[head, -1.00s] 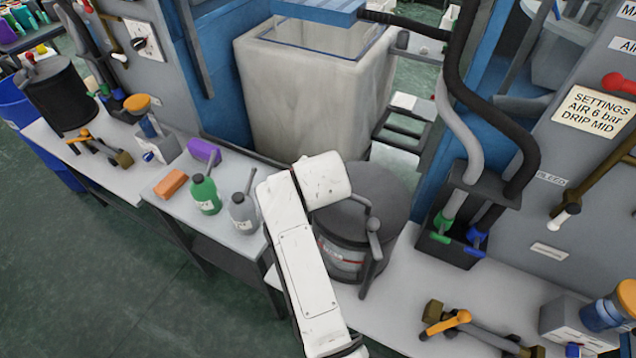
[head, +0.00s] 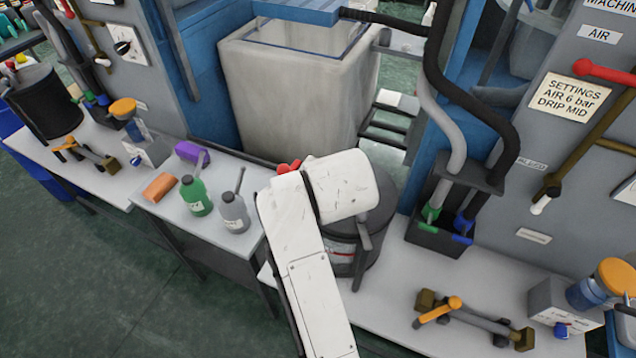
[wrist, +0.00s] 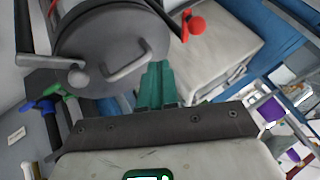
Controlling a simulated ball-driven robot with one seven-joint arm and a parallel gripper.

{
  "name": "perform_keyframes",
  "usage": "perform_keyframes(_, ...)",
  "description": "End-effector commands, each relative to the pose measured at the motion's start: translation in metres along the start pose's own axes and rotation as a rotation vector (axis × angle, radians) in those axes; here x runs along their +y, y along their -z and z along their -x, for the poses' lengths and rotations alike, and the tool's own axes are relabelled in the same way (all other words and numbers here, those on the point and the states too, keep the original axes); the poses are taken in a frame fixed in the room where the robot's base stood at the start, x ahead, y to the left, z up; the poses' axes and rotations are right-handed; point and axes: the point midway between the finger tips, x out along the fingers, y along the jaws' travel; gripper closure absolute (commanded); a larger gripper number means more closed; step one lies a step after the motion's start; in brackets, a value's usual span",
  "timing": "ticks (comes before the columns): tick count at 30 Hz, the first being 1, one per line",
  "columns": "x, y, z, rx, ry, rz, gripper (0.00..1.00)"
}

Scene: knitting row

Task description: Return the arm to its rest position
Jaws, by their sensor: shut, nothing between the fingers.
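My arm (head: 315,265) rises from the bottom of the head view and bends at a white joint in front of the dark grey lidded drum (head: 375,225). My gripper is hidden behind the arm there. In the wrist view my gripper (wrist: 156,82) shows its teal fingers together, with nothing between them. Beyond the fingertips is the drum's grey lid (wrist: 85,45) with its bent handle; I cannot tell the exact gap. A red knob (wrist: 196,25) is just past the fingers, and a red part (head: 288,166) shows beside my arm in the head view.
A green bottle (head: 196,197), a grey bottle (head: 233,212), an orange block (head: 159,187) and a purple item (head: 190,151) stand on the left bench. A black hose box (head: 440,225) and brass fitting (head: 475,318) are on the right bench. A large pale bin (head: 295,95) stands behind.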

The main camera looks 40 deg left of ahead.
Motion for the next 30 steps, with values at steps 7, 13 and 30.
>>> perform_keyframes(7, 0.0, 0.0, 0.0, 0.0, -0.001, 0.0, 1.0)
perform_keyframes(13, 0.0, 0.0, 0.0, 0.0, -0.001, 0.0, 1.0)
perform_keyframes(30, 0.2, -0.012, 0.033, 0.025, -0.148, -0.025, 1.0)
